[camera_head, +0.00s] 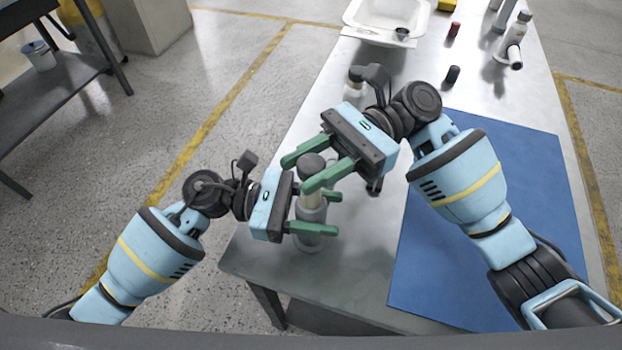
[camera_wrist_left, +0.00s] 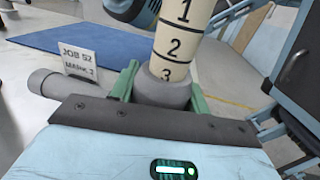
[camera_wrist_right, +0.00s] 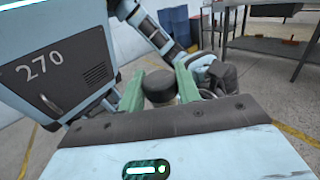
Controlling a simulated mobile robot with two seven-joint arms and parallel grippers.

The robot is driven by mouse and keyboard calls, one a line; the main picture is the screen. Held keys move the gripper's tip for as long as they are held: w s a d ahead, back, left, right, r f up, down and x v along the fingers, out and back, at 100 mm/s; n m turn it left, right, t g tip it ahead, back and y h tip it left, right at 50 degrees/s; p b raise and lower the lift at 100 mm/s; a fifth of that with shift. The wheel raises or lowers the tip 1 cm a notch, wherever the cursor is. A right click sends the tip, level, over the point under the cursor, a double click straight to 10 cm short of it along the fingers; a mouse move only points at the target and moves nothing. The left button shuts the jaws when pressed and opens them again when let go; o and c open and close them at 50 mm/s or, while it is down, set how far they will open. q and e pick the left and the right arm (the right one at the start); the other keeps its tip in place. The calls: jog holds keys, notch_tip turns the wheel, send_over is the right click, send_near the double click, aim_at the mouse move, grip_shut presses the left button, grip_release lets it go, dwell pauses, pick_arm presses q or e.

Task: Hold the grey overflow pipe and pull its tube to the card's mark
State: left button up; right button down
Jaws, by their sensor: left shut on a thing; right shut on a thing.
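The grey overflow pipe (camera_head: 310,215) stands upright near the table's left front end. My left gripper (camera_head: 332,213) is shut around its grey lower body, which also shows in the left wrist view (camera_wrist_left: 163,92). A cream tube (camera_wrist_left: 178,45) rises from the body. Its numbers 1 and 2 are clear, and 3 is partly covered at the collar's rim. A white card (camera_wrist_left: 80,65) reading "JOB 52 MARK 2" stands behind the pipe's side branch (camera_wrist_left: 52,84). My right gripper (camera_head: 297,173) is shut on the dark cap (camera_head: 312,166) on top, also in the right wrist view (camera_wrist_right: 159,87).
A blue mat (camera_head: 490,215) covers the table's right part. A white tub (camera_head: 380,18) stands at the back. A red cylinder (camera_head: 454,29), a black cylinder (camera_head: 453,74) and another grey pipe (camera_head: 512,45) stand towards the back right. The floor lies beyond the table's left edge.

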jog(key=shift+r, duration=0.3)
jog(key=c, duration=1)
grip_release()
jog(key=shift+f, duration=0.1)
jog(key=v, duration=1.2)
pick_arm(q)
jog(key=o, duration=1.1)
jog(key=shift+o, duration=0.2)
jog(key=shift+a, duration=0.1)
